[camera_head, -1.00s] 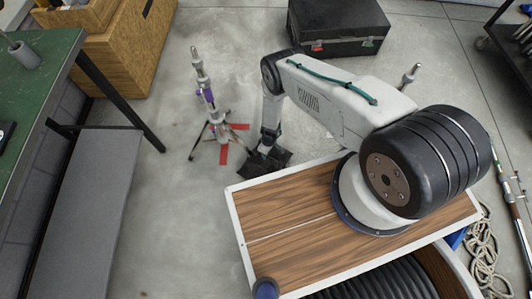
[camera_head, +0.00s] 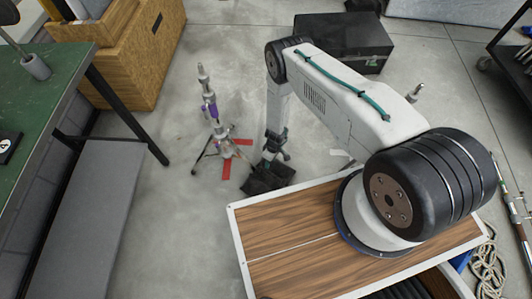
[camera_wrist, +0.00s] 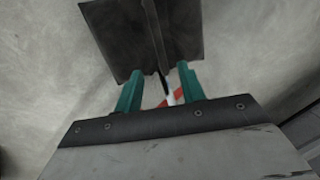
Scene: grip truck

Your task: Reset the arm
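My white arm shows in the head view, rising from its round base and bent at an elbow. Its forearm hangs almost straight down. My gripper (camera_head: 268,178) hangs at the lower end, beyond the far left edge of the wood-topped surface. In the wrist view, my gripper (camera_wrist: 160,75) shows two dark plates on teal struts. The plates meet along a thin central seam, so it looks shut, with nothing seen held.
A tripod-like stand (camera_head: 213,120) is on the floor left of my gripper, near a red floor cross (camera_head: 227,168). A black case (camera_head: 345,38) lies behind my arm. A green-topped bench (camera_head: 55,90) and grey step (camera_head: 85,220) are left.

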